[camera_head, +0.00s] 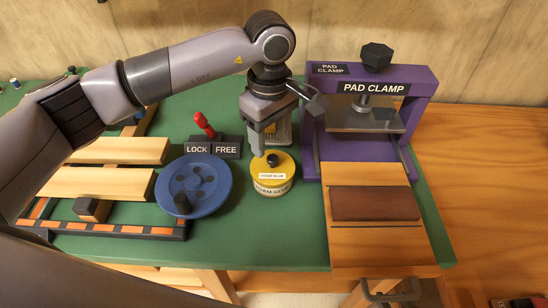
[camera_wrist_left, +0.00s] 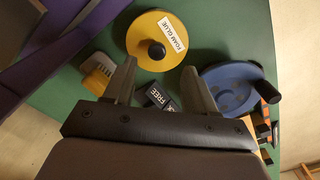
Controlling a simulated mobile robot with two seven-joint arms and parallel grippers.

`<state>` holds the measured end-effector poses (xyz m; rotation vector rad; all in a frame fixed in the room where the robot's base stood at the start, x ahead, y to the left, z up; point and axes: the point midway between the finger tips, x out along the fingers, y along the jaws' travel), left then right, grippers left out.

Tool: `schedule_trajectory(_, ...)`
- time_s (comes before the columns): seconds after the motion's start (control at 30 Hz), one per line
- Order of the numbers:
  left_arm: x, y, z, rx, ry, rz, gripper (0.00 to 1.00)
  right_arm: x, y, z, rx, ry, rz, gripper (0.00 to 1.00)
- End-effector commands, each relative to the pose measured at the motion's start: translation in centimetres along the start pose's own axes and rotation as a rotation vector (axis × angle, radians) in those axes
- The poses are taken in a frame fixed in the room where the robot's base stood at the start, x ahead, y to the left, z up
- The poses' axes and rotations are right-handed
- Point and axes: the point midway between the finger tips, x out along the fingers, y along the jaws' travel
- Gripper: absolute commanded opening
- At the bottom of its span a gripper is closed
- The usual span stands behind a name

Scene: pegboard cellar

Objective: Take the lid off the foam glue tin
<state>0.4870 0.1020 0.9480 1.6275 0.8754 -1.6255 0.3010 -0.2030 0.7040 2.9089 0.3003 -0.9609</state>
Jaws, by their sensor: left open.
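The foam glue tin (camera_head: 272,189) stands upright on the green bench top, with a white FOAM GLUE label. Its yellow lid (camera_head: 286,170) is on it and has a black knob (camera_head: 272,160) in the middle. In the left wrist view the lid (camera_wrist_left: 146,30) shows near the top with its knob (camera_wrist_left: 156,50). My left gripper (camera_head: 287,128) is open and empty, above and behind the tin, close to it but apart from the knob. Its fingers (camera_wrist_left: 159,68) are spread in the left wrist view. My right gripper is not in view.
A blue wheel (camera_head: 205,172) lies left of the tin, before a LOCK/FREE plate (camera_head: 213,148) with a red lever. A purple pad clamp (camera_head: 425,85) stands at right, with a brown pad (camera_head: 375,204) on a wooden board.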

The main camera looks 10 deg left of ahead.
Motion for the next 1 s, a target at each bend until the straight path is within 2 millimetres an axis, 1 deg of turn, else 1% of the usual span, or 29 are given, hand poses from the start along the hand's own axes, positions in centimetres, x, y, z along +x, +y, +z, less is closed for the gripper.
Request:
schedule_trajectory(0.2, 3.0, 0.5, 0.1, -0.001, -0.003, -0.003, 0.56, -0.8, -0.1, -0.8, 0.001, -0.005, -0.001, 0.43)
schedule_trajectory(0.3, 4.3, 0.5, 0.1, 0.0, -0.003, 0.0, 0.56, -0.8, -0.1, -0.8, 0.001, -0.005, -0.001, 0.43)
schedule_trajectory(0.4, 5.0, 0.5, 0.1, 0.0, -0.002, 0.0, 0.56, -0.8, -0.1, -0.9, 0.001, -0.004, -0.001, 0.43)
schedule_trajectory(0.6, 5.1, 0.5, 0.1, 0.0, -0.002, 0.002, 0.56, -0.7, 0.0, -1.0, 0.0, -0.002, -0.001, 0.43)
schedule_trajectory(0.63, 5.1, 0.5, 0.1, 0.0, -0.002, 0.002, 0.53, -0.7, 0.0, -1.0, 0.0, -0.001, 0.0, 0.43)
schedule_trajectory(0.67, 5.1, 0.5, 0.1, 0.0, -0.002, 0.002, 0.43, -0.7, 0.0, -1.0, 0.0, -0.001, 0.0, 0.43)
schedule_trajectory(0.7, 5.1, 0.5, 0.1, 0.0, -0.002, 0.002, 0.3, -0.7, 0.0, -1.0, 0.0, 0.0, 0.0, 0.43)
schedule_trajectory(0.8, 5.0, 0.5, 0.1, 0.0, -0.002, 0.002, 0.0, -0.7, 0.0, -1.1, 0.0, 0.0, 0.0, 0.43)
schedule_trajectory(1.0, 5.0, 0.5, 0.1, 0.0, -0.002, 0.002, 0.0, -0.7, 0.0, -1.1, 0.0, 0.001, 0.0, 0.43)
